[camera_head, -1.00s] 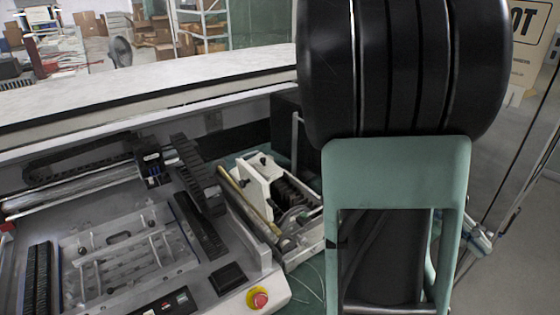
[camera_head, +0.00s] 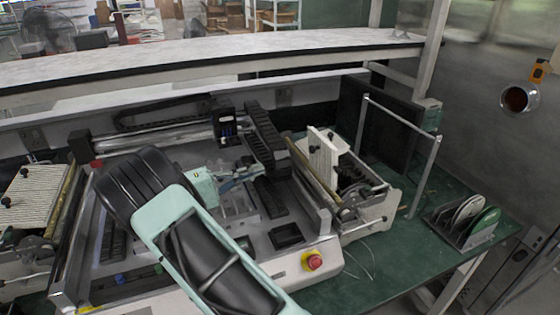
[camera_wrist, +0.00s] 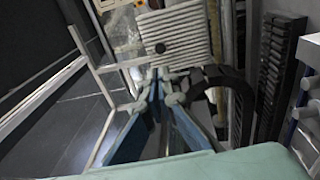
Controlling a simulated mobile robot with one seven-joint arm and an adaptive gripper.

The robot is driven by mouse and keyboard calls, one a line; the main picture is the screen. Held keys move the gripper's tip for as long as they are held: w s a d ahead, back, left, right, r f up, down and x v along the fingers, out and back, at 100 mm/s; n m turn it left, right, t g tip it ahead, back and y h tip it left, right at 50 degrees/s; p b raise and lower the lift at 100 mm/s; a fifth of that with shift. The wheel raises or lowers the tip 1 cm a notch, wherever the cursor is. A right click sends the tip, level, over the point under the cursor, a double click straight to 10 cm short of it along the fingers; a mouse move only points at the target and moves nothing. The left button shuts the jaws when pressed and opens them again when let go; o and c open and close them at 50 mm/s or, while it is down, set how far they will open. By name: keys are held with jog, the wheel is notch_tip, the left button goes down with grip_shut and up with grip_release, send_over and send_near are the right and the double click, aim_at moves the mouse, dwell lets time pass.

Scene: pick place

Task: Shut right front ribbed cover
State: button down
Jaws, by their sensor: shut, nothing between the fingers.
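The right ribbed cover (camera_head: 324,157) is a cream panel with fine ribs and dark knobs. It stands raised and tilted over the open unit (camera_head: 362,192) at the right end of the machine, whose dark inner parts show. In the wrist view the ribbed cover (camera_wrist: 190,35) faces me at the top, with a black knob. My gripper (camera_head: 258,164) is left of the cover in the head view, above the machine bed. In the wrist view my gripper (camera_wrist: 163,82) is shut and empty, its tips just below the cover's lower edge; I cannot tell whether they touch.
Another ribbed cover (camera_head: 38,192) is at the far left. A black cable chain (camera_head: 266,140) lies between my gripper and the right unit. A red stop button (camera_head: 312,260) is on the front edge. A metal frame (camera_head: 425,175) and a disc rack (camera_head: 468,220) stand right.

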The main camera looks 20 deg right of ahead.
aim_at(310, 150)
jog(key=d+p, duration=0.1)
jog(key=d, duration=0.3)
jog(key=w+d+r+p, duration=0.1)
jog(key=d, duration=0.3)
jog(key=d+p, duration=0.2)
jog(key=d, duration=0.3)
jog(key=shift+w+r, duration=0.15)
jog(key=shift+r, duration=0.1)
jog(key=shift+d+f, duration=0.1)
jog(key=shift+d, duration=0.35)
jog(key=shift+w+d, duration=0.1)
